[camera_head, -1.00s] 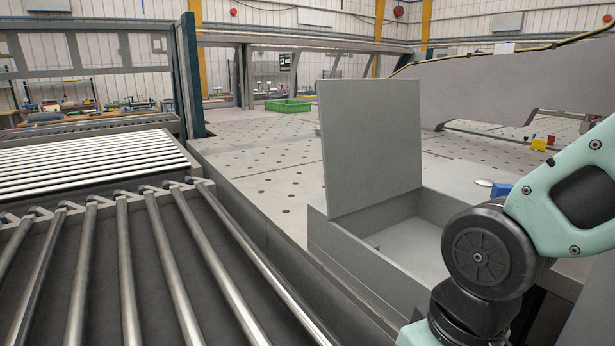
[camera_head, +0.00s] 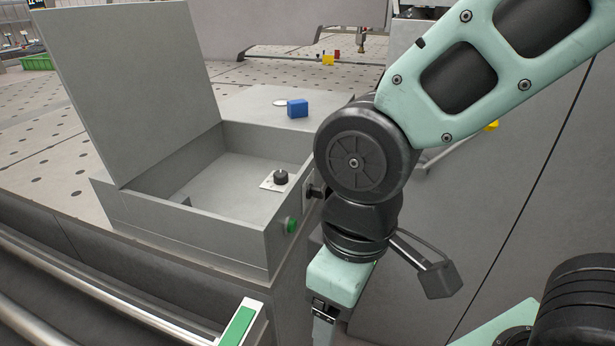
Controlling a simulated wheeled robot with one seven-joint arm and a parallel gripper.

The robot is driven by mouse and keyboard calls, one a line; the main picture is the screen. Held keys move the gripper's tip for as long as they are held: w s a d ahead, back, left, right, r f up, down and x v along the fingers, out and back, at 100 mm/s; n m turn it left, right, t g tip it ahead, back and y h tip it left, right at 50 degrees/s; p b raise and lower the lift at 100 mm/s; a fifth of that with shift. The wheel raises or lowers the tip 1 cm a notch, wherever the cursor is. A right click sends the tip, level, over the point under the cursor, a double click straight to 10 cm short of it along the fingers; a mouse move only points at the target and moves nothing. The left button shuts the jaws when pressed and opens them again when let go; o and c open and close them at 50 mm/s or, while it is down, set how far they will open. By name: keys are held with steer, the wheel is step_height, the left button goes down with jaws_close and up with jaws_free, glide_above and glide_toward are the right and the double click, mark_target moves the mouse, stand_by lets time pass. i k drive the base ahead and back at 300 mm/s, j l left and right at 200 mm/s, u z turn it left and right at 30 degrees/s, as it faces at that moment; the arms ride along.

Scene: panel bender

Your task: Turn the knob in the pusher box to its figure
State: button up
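The pusher box (camera_head: 185,243) is a grey open box, with its lid (camera_head: 135,85) standing up at the left. Inside, at its right side, a black knob (camera_head: 281,176) sits on a small white plate (camera_head: 268,184). The figures and the knob's pointer are too small to read. My arm hangs right of the box, in front of its right side. My gripper (camera_head: 323,326) is at the bottom edge, below the level of the knob and outside the box. Its fingers are cut off by the frame, so its opening is hidden.
A blue block (camera_head: 297,108) and a pale disc (camera_head: 281,103) lie behind the box. A grey cabinet stands right.

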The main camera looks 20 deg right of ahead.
mark_target(281, 177)
steer(key=i+l+u, duration=0.15)
steer(key=l+u, duration=0.2)
steer(key=i+l+u, duration=0.15)
steer(key=l+u, duration=0.15)
steer(key=i+l+u, duration=0.1)
steer(key=l+u, duration=0.25)
